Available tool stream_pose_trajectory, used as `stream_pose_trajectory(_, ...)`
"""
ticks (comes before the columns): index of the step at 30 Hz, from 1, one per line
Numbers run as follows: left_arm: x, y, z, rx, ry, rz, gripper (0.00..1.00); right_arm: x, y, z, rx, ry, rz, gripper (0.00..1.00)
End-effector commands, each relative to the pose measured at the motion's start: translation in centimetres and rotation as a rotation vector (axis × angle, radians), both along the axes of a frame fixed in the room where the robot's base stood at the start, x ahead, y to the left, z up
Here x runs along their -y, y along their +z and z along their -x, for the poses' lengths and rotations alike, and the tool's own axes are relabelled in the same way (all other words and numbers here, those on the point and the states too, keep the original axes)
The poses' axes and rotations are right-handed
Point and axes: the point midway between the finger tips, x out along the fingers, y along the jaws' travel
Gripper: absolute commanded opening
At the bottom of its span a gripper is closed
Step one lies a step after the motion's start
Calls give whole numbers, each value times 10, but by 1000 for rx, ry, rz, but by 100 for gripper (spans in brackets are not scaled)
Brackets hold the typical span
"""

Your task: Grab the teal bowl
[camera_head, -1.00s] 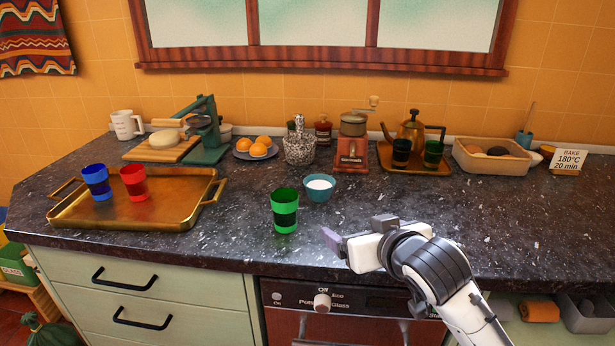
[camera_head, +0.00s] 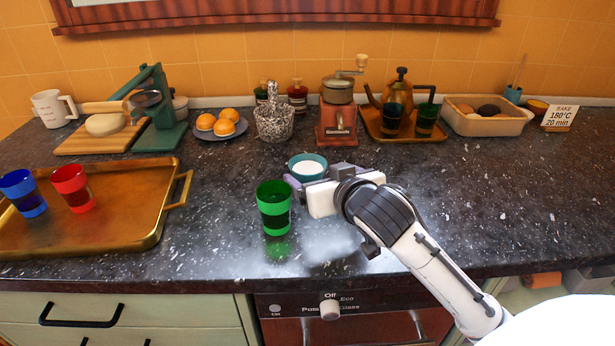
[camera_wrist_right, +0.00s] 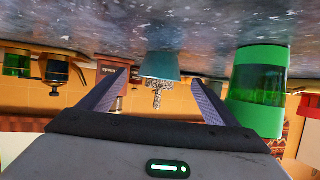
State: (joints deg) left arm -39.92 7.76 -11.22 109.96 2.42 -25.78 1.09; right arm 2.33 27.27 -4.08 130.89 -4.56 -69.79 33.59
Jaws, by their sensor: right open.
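The teal bowl (camera_head: 307,165) stands on the dark counter and holds something white. My right gripper (camera_head: 318,182) is just in front of it, partly hiding its lower front. In the right wrist view, which is upside down, the bowl (camera_wrist_right: 159,66) sits ahead, between and beyond the two open fingers (camera_wrist_right: 158,85). The fingers hold nothing, and I cannot tell whether they touch the bowl. A green cup (camera_head: 274,207) stands left of the gripper in the head view; it also shows close beside one finger in the wrist view (camera_wrist_right: 258,90). My left gripper is not in view.
A brass tray (camera_head: 130,228) with a blue cup (camera_head: 23,193) and a red cup (camera_head: 72,188) lies at left. The counter to the right is mostly clear.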

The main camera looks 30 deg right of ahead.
Motion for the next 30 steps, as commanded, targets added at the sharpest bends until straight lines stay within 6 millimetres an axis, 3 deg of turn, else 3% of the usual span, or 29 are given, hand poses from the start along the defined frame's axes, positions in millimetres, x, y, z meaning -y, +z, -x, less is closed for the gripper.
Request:
stream_pose_trajectory(7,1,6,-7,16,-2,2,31,5,-4,-18,4,0,1,83)
stream_pose_trajectory(15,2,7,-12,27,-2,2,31,15,-20,-55,4,-1,1,83)
stream_pose_trajectory(25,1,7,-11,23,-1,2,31,16,-23,-61,4,0,1,83)
stream_pose_trajectory(30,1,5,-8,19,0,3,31,16,-23,-61,3,0,1,55)
